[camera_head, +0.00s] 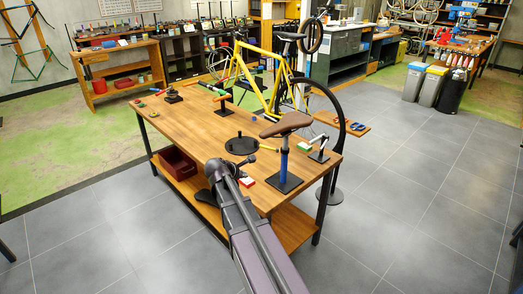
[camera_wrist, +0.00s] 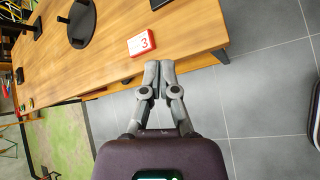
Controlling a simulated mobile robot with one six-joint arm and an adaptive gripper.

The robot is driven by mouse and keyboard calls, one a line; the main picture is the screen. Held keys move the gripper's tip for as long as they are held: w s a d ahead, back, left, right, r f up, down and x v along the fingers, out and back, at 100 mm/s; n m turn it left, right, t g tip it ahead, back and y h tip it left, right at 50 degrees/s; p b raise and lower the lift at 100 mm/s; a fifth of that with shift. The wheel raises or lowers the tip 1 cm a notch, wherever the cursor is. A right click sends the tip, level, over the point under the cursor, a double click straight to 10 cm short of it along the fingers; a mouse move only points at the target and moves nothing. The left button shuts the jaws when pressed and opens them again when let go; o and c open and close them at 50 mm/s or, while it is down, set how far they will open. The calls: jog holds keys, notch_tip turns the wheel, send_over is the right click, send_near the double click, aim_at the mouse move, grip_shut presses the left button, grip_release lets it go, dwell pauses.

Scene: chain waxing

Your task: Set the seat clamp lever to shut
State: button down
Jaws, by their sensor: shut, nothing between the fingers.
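A brown saddle (camera_head: 287,124) sits on a blue seat post (camera_head: 284,160), upright on a black base plate (camera_head: 285,182) near the table's right front corner in the head view. The clamp lever on this stand is too small to tell apart, so its position cannot be read. My gripper (camera_wrist: 158,77) is shut and empty in the wrist view, its fingertips together by the table edge.
A red-and-white block marked 3 (camera_wrist: 141,43) lies on the table near my fingertips. A round black plate (camera_head: 242,146) and a small black stand (camera_head: 319,155) are on the wooden table (camera_head: 205,130). A yellow bicycle (camera_head: 262,75) stands behind.

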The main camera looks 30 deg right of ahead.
aim_at(264, 147)
jog(key=w+d+r+n+t+h, duration=0.2)
jog(key=w+d+r+n, duration=0.2)
jog(key=w+n, duration=0.3)
jog(key=shift+w+d+n+h+b, duration=0.3)
jog(key=shift+w+n+h+b, duration=0.1)
jog(key=shift+n, duration=0.2)
jog(key=b+x, duration=0.4)
jog(key=x, duration=0.8)
jog(key=shift+w+d+b, duration=0.1)
jog(key=shift+w+b, duration=0.1)
jog(key=shift+b, duration=0.1)
jog(key=shift+x, duration=0.8)
jog(key=shift+r, duration=0.1)
